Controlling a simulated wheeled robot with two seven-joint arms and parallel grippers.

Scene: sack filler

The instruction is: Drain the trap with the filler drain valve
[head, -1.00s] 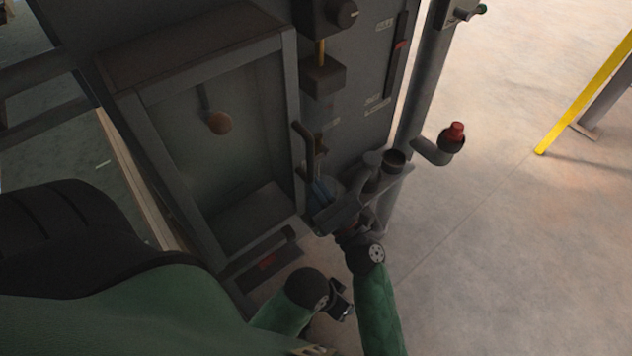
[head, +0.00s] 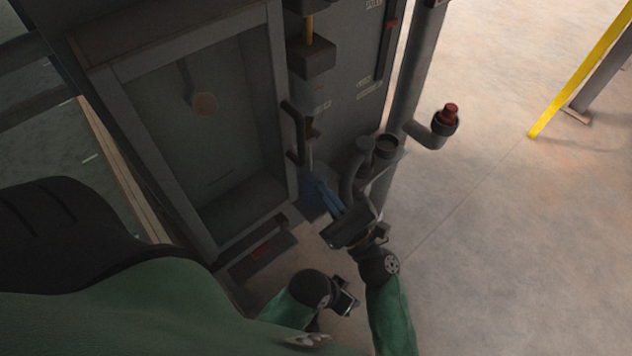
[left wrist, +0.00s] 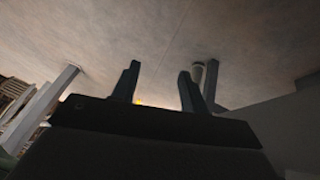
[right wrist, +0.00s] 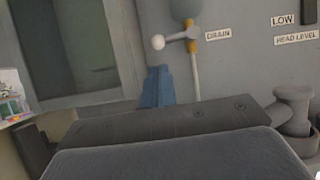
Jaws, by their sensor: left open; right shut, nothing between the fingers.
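The drain valve shows best in the right wrist view: a lever with a white ball knob (right wrist: 158,42) points left from a yellow valve body (right wrist: 193,40), beside a DRAIN label (right wrist: 218,33). A pale pipe (right wrist: 195,78) runs down from it. In the head view the small, dark valve (head: 312,127) is hard to make out. My right gripper (head: 316,186) is shut and empty, below the valve and apart from it; its blue fingers (right wrist: 157,86) show below the knob. My left gripper (head: 347,298) is open and empty, low near my body; its fingers (left wrist: 161,88) stand apart.
A framed window (head: 205,130) with a ball inside is left of the valve, with a dark bar handle (head: 291,132) between them. A curved pipe with an open cup (head: 387,146) and a red-capped pipe (head: 447,122) stand right.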

